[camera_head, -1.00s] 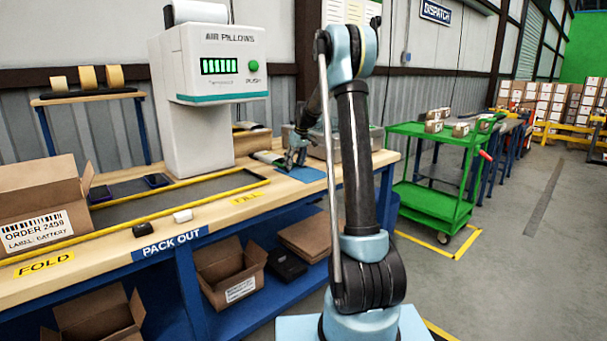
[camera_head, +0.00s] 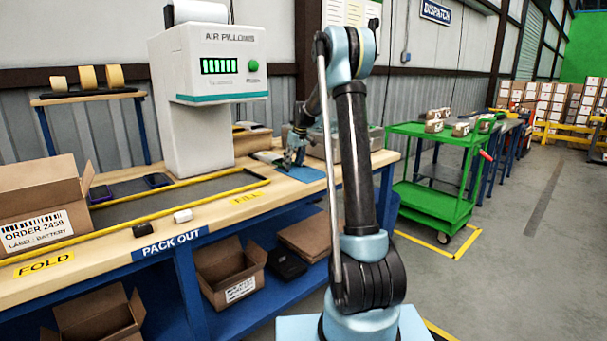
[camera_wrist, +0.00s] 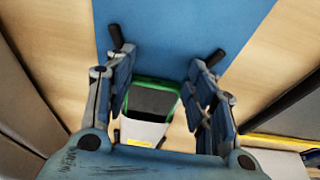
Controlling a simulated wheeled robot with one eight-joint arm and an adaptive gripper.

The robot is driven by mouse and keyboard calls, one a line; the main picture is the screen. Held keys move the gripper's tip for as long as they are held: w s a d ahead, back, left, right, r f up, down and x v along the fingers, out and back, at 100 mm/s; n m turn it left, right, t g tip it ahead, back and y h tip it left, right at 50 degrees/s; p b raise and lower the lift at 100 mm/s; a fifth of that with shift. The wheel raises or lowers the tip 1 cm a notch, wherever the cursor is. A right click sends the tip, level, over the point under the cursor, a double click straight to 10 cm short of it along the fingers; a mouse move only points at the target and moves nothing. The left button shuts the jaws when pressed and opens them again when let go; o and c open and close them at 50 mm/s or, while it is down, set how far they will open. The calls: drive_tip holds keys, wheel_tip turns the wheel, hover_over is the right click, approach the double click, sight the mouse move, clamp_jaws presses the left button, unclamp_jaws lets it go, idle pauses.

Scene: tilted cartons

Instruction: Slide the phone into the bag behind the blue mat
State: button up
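The blue mat (camera_head: 312,174) lies on the right part of the wooden bench, and it fills the upper middle of the wrist view (camera_wrist: 180,28). My gripper (camera_head: 292,162) is low over the mat's far side. In the wrist view its two fingers (camera_wrist: 170,95) stand wide apart. Between and beyond them is a green-edged object with a dark patch and a pale lower part (camera_wrist: 142,131), seemingly the bag; the fingers do not visibly touch it. No phone shows clearly in the gripper. Dark phone-like slabs (camera_head: 157,180) lie left on the grey strip.
The white air-pillow machine (camera_head: 205,125) stands left of my gripper. A yellow rail (camera_head: 215,197) runs along the grey strip. An open carton (camera_head: 40,205) is at the far left. Small black and white items (camera_head: 182,216) lie near the front edge.

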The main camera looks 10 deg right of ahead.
wheel_tip(320, 180, up, 8)
idle(1.0)
drive_tip(key=shift+s, duration=0.1)
drive_tip(key=s+d+r+m+h, duration=0.1)
drive_tip(key=s+d+m, duration=0.15)
drive_tip(key=s, duration=1.35)
drive_tip(key=s+d+m, duration=0.1)
drive_tip(key=s+d, duration=0.3)
drive_tip(key=s, duration=1.2)
drive_tip(key=s+d+f+m, duration=0.1)
drive_tip(key=s+f, duration=0.4)
drive_tip(key=s, duration=0.3)
drive_tip(key=s+d+f+m, duration=0.1)
drive_tip(key=s+f, duration=0.5)
drive_tip(key=s, duration=0.3)
drive_tip(key=s+d+f+m+h, duration=0.1)
drive_tip(key=s+f, duration=0.4)
drive_tip(key=s, duration=0.3)
drive_tip(key=shift+s+d+f+g, duration=0.25)
drive_tip(key=shift+d+f+g, duration=0.05)
drive_tip(key=shift+d, duration=0.1)
drive_tip(key=shift+m, duration=0.25)
